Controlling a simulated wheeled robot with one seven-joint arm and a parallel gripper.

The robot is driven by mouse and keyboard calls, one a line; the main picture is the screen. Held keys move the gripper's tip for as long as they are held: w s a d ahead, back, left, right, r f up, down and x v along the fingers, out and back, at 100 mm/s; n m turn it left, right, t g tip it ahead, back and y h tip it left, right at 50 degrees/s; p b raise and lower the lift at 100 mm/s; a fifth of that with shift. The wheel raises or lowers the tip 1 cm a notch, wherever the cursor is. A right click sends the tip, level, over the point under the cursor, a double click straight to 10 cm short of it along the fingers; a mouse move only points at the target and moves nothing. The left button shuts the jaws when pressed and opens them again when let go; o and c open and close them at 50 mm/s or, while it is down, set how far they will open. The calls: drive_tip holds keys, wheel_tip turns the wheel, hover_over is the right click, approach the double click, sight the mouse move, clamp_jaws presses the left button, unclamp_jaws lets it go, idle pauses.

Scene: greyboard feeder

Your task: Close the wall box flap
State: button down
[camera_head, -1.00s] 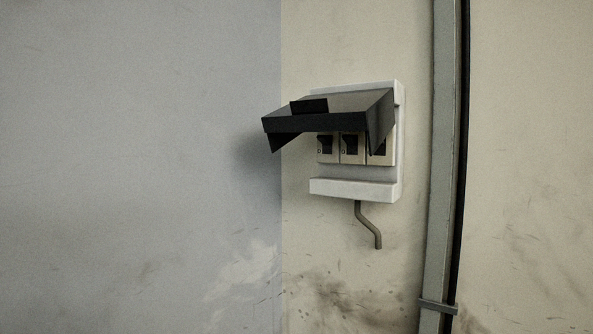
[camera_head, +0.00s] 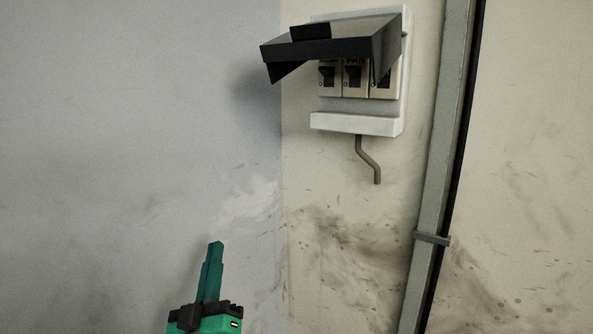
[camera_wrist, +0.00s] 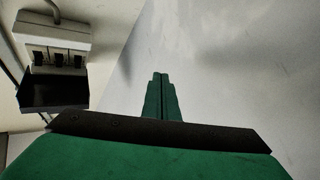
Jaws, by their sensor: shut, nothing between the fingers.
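The wall box (camera_head: 360,123) is a pale grey-white case on the wall, at the upper middle right of the head view. Its dark flap (camera_head: 325,48) is hinged at the top and stands raised, sticking out from the wall. Several switches (camera_head: 353,77) show below it. My green gripper (camera_head: 215,245) is at the lower left of the head view, below and left of the box, with its fingers shut and empty. In the wrist view the flap (camera_wrist: 52,93) and box (camera_wrist: 52,36) are at the upper left, apart from my gripper (camera_wrist: 160,76).
A grey vertical conduit (camera_head: 436,170) with a dark edge runs down the wall right of the box. A bent pipe (camera_head: 370,160) hangs from the box's underside. The wall left of and below the box is clear, with stains.

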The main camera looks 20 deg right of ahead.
sight(334, 43)
wheel_tip(334, 43, up, 21)
drive_tip(key=s+d+m+g+h, duration=0.1)
drive_tip(key=s+d+m+h, duration=0.2)
drive_tip(key=m+h, duration=0.3)
drive_tip(key=s+d+r+m+g+h, duration=0.25)
drive_tip(key=s+r+h, duration=0.2)
drive_tip(key=r, duration=0.45)
drive_tip(key=s+d+r+m+g+h, duration=0.2)
drive_tip(key=s+r+m+g+h, duration=0.15)
drive_tip(key=s+r, duration=0.35)
drive_tip(key=a+r+x, duration=0.1)
drive_tip(key=x, duration=1)
drive_tip(key=shift+m, duration=0.4)
drive_tip(key=f, duration=0.1)
drive_tip(key=w+d+f, duration=0.1)
drive_tip(key=f, duration=0.1)
drive_tip(key=shift+w+d+f, duration=0.2)
drive_tip(key=shift+w+f, duration=0.1)
drive_tip(key=shift+f, duration=0.05)
